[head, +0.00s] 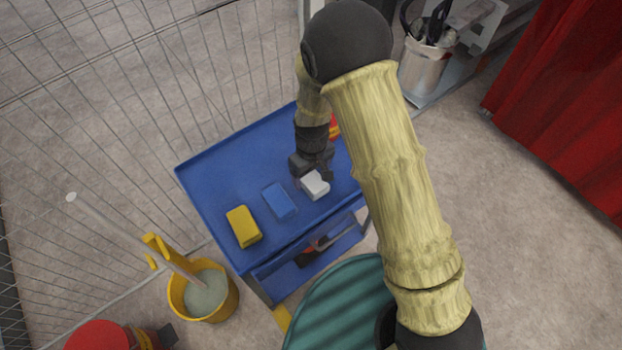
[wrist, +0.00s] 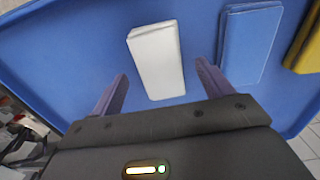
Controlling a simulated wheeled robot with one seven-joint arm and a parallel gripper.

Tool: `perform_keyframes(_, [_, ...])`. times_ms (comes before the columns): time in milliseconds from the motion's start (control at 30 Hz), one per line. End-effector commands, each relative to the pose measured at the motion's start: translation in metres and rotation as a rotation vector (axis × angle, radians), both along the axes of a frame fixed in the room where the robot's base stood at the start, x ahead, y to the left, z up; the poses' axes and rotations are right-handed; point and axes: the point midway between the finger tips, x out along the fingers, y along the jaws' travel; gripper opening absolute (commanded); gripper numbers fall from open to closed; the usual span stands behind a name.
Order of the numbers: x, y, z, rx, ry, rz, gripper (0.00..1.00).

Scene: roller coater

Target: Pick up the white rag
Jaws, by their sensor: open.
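The white rag (head: 315,184) is a folded block lying on the blue cart top (head: 215,172), toward its right side. In the wrist view the white rag (wrist: 157,62) lies just ahead of my gripper, roughly in line with the gap between the fingers. My gripper (head: 312,168) is just above and behind the rag in the head view. In the wrist view my gripper (wrist: 160,82) is open, with one finger to each side and nothing held. The near end of the rag reaches toward the gap; I cannot tell the height between them.
A blue folded rag (head: 279,201) lies left of the white one, close to my right finger in the wrist view. A yellow block (head: 243,227) lies farther left. A red-and-yellow item (head: 334,127) is partly hidden behind my arm. A yellow bucket (head: 232,303) stands beside the cart.

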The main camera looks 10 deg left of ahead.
Motion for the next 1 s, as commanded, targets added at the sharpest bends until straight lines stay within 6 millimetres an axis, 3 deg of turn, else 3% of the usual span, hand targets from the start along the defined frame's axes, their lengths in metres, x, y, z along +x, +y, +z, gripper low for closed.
perform_keyframes(233, [-0.001, 0.002, -0.025, 0.000, 0.001, 0.005, 0.79])
perform_keyframes(767, [0.000, 0.002, -0.026, 0.000, 0.000, 0.003, 0.79])
perform_keyframes(1000, [0.000, 0.001, -0.026, 0.000, 0.000, 0.003, 0.36])
